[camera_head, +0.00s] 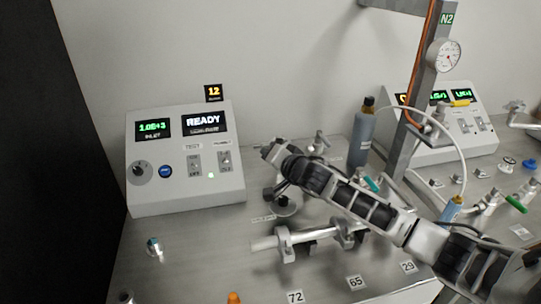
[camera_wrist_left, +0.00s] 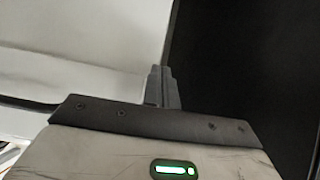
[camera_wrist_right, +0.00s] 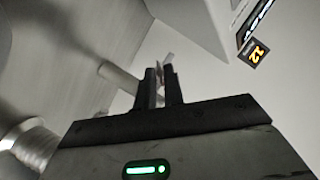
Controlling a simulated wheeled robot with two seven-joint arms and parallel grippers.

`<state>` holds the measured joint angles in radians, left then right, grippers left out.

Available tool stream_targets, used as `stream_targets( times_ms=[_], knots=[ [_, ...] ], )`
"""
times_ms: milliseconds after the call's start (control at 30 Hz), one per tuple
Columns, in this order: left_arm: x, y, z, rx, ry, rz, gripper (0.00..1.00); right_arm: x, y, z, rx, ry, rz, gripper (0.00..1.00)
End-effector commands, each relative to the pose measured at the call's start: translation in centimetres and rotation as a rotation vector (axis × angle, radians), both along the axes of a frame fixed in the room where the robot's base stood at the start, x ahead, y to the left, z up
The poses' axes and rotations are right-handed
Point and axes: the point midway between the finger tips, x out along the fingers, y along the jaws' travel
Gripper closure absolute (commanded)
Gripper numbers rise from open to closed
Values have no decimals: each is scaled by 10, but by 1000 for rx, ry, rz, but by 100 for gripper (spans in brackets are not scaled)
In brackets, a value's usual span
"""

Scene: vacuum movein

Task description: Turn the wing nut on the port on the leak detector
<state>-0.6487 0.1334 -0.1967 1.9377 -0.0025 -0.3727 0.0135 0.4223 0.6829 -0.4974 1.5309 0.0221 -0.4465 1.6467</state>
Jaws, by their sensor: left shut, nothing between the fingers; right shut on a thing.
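The leak detector (camera_head: 215,125) is the grey sloped box at the left in the head view, its large display reading READY. My right arm reaches over the metal bench in front of it. In the right wrist view my right gripper (camera_wrist_right: 161,84) is shut on a small, thin pale metal piece, which looks like a wing of the wing nut (camera_wrist_right: 167,60). The rest of the nut and the port clamp are mostly hidden by the fingers and arm. My left gripper (camera_wrist_left: 162,84) shows only in the left wrist view, shut and empty.
A metal pipe lies on supports (camera_head: 285,245) below my right arm. A grey bottle (camera_head: 363,135) and an upright post with a gauge (camera_head: 444,56) stand behind the arm. A second instrument (camera_head: 470,125) and loose fittings are at the right.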

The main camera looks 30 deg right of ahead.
Motion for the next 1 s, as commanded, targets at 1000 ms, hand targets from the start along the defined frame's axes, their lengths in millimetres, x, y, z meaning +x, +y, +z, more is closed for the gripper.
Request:
stream_targets(
  times_ms=[1000],
  knots=[
    [0,-1,1,-2,-2,-1,100,1,5,2,-664,174,-2,100]
  ],
)
